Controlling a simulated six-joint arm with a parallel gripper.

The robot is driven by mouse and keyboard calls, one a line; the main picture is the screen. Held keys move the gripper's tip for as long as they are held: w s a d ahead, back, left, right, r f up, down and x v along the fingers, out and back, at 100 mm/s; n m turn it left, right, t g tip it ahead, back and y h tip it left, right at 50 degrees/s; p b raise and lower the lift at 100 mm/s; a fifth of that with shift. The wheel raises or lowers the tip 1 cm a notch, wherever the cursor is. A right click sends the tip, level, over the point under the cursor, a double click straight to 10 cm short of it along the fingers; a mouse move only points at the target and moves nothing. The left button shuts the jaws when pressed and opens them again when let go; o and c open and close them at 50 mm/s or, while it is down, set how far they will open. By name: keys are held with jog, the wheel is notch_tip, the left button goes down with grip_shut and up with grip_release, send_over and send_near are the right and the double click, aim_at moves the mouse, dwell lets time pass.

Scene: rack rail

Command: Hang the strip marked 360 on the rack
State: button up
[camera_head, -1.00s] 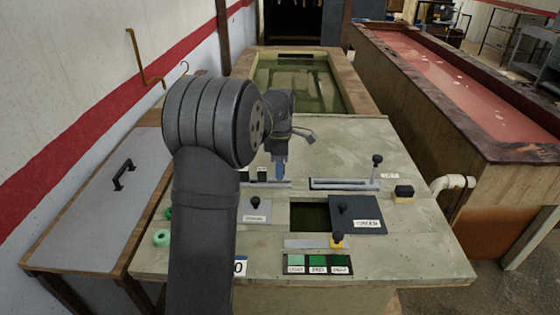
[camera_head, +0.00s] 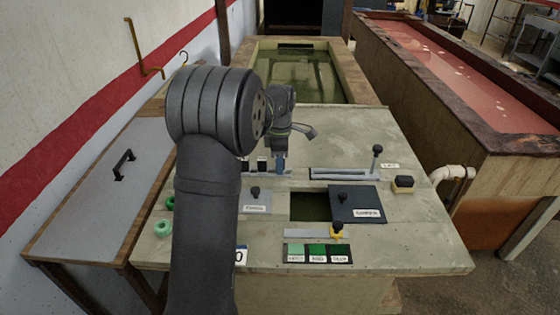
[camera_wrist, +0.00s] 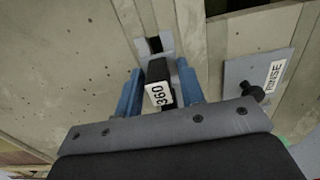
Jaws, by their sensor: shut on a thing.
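My gripper (camera_wrist: 160,92) has two blue fingers, and they are shut on a black strip (camera_wrist: 155,72) with a white label reading 360. In the wrist view the strip stands between the fingers, with a grey piece with a dark slot (camera_wrist: 168,38) just beyond it. I cannot tell whether the strip touches that piece. In the head view my gripper (camera_head: 280,163) is low over the worktop, at the right end of a short grey rail. Most of the strip is hidden there. A longer grey rail (camera_head: 345,174) with an upright black knob lies to the right.
A plate marked RINSE (camera_wrist: 245,82) with a black knob is right of the gripper. A dark knobbed plate (camera_head: 365,200) lies beside an open well (camera_head: 310,206). A tank (camera_head: 300,75) lies behind.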

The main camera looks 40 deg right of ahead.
jog(key=shift+f, duration=0.5)
jog(key=o, duration=0.9)
jog(key=shift+r, duration=3.5)
jog(key=shift+f, duration=3.5)
jog(key=shift+r, duration=0.1)
jog(key=shift+r, duration=5.55)
